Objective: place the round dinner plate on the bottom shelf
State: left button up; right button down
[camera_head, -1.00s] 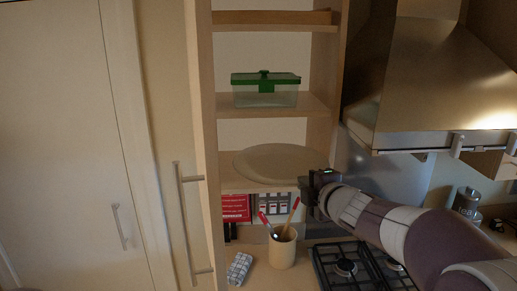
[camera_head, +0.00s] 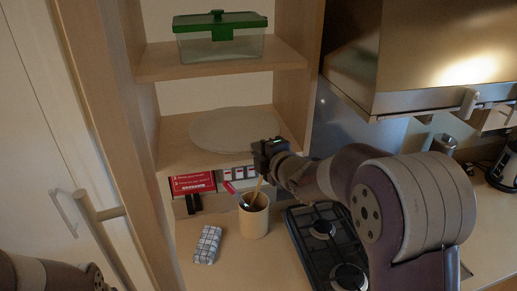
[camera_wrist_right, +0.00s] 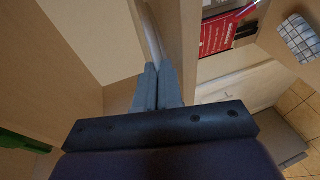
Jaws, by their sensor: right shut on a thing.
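The round dinner plate (camera_head: 236,129) is pale beige and lies roughly flat at the bottom shelf (camera_head: 176,146) of the open cupboard, mostly over its board. Whether it rests on the board or hovers just above it, I cannot tell. My right gripper (camera_head: 270,148) is at the plate's front right edge, shut on its rim. In the right wrist view my gripper (camera_wrist_right: 157,85) has its fingers together on the thin plate edge (camera_wrist_right: 150,38), beside the shelf board. The left gripper is not in view; only a dark part of my left arm shows at the lower left.
A green-lidded clear box (camera_head: 220,38) stands on the shelf above (camera_head: 160,62). Below are a red box (camera_head: 193,183), a utensil pot (camera_head: 254,217), a checked cloth (camera_head: 207,244) and a gas hob (camera_head: 325,235). A steel hood (camera_head: 425,50) hangs at right.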

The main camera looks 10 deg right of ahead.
jog(key=shift+s, duration=0.25)
jog(key=c, duration=1.6)
grip_release()
jog(key=shift+f, duration=0.1)
jog(key=shift+o, duration=0.2)
jog(key=shift+w, duration=0.1)
